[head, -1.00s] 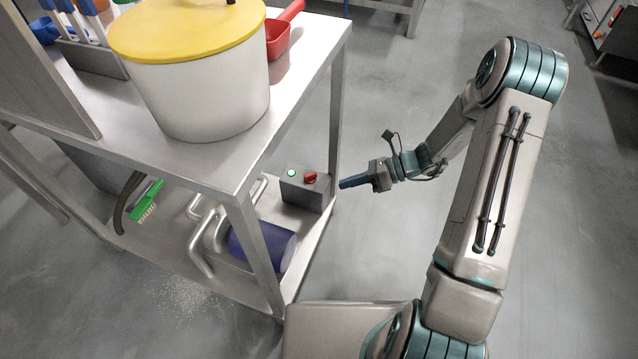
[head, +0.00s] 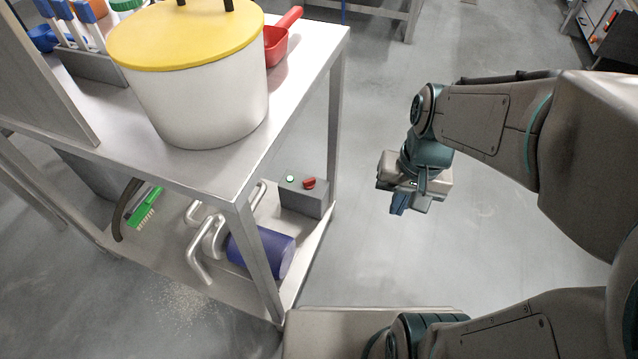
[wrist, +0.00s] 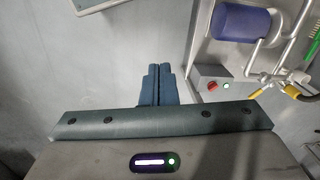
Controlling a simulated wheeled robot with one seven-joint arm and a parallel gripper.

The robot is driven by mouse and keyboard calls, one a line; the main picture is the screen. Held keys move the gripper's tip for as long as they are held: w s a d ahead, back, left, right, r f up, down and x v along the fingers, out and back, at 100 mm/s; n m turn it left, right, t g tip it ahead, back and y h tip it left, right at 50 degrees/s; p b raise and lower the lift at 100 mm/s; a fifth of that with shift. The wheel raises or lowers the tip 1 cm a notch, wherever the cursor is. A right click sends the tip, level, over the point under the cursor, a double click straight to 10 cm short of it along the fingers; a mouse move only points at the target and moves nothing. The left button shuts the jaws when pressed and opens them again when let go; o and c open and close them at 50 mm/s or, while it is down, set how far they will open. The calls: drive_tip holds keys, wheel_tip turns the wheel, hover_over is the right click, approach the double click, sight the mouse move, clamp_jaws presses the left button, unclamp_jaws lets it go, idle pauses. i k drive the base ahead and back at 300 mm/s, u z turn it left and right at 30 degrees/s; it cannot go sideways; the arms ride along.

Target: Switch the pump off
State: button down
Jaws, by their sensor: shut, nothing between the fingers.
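The pump (head: 262,252), a blue cylinder with bare metal pipes, sits on the lower shelf of the metal table.
A white pot with a yellow lid (head: 190,85) and a red scoop (head: 280,42) stand on the table top. A table leg (head: 335,120) rises by the box. A green brush (head: 148,207) lies at the shelf's left. The floor around my gripper is clear.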

sight(309, 183)
drive_tip(key=z, duration=1.6)
drive_tip(key=i, duration=2.2)
drive_tip(key=u, duration=4.4)
drive_tip(key=i, duration=0.55)
drive_tip(key=u, duration=0.1)
